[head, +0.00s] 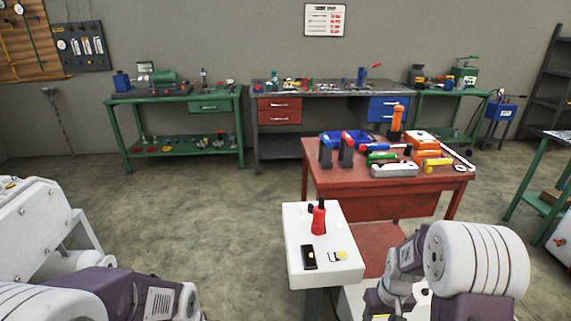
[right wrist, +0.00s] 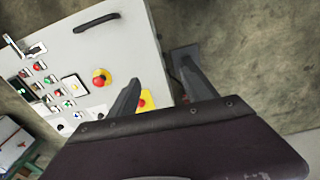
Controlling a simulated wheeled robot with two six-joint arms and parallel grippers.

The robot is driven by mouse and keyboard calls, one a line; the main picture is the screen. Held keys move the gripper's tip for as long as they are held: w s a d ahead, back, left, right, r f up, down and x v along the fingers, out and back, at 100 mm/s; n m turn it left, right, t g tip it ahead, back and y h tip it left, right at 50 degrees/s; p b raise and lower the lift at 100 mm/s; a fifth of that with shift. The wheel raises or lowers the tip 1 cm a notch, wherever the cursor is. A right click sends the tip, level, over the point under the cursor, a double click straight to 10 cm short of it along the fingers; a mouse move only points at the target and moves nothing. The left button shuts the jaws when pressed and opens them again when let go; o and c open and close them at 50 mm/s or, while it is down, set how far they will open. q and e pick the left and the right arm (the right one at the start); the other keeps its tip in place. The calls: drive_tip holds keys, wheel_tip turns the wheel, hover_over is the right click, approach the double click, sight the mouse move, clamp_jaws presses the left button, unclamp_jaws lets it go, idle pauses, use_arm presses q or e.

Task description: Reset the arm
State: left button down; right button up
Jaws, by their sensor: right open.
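A white pedestal (head: 300,270) with a red-handled device (head: 318,218) stands in front. Behind it is a red table (head: 345,178) with tools. Workbenches line the wall. The panel has a red button (right wrist: 101,77) and another on yellow (right wrist: 145,102). Floor at left centre is clear.

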drive_tip(key=s+a+r, duration=0.5)
drive_tip(key=s+a, duration=0.2)
drive_tip(key=s, duration=0.3)
wheel_tip(320, 180, up, 18)
drive_tip(key=p, duration=1.8)
drive_tip(key=shift+s+a+m+t, duration=0.15)
drive_tip(key=shift+s+m+t, duration=0.1)
drive_tip(key=shift+m+t, duration=0.05)
drive_tip(key=shift+r, duration=0.1)
